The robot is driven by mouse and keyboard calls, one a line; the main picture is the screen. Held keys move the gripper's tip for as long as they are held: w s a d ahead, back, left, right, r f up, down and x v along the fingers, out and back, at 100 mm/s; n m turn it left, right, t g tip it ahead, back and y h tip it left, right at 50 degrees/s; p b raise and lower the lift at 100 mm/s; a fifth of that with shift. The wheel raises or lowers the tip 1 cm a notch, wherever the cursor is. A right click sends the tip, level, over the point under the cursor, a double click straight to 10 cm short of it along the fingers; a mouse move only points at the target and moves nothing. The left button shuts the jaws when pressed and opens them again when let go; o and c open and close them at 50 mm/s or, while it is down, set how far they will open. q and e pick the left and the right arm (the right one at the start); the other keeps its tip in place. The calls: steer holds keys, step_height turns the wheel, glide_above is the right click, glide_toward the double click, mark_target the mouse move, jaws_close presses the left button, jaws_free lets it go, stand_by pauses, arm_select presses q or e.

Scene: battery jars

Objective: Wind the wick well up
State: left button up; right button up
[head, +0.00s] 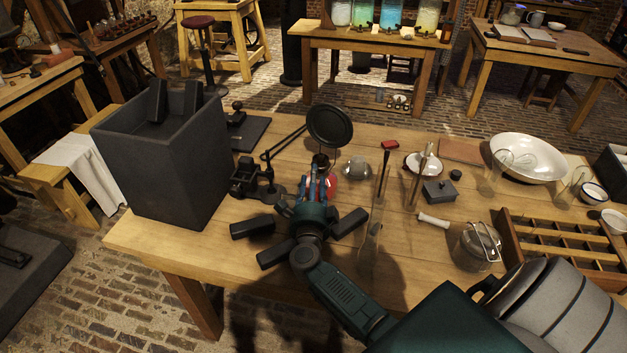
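My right gripper (321,187) reaches over the near part of the wooden table (180,240), left of the middle. Its fingers are close to a small red rounded thing (333,184), which is mostly hidden behind them. This may be a lamp body, but I cannot tell. I cannot make out a wick or its winding knob. Whether the fingers touch the red thing or are closed on anything is too small and covered to tell. My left gripper does not show.
A tall grey box (165,165) stands left of the gripper. A black round disc on a stand (330,125) rises just behind it. Thin glass tubes (372,235) stand close on its right. A wooden divided tray (560,245) and a white basin (528,157) lie at right.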

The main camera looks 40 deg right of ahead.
steer(key=v, duration=1.2)
steer(key=w+r+n+g+p, duration=0.5)
steer(key=n+g+p, duration=0.2)
steer(key=n+p, duration=0.75)
steer(key=x, duration=0.9)
steer(key=shift+w+m, duration=0.25)
steer(key=shift+m, duration=0.1)
steer(key=shift+d, duration=0.15)
jaws_close()
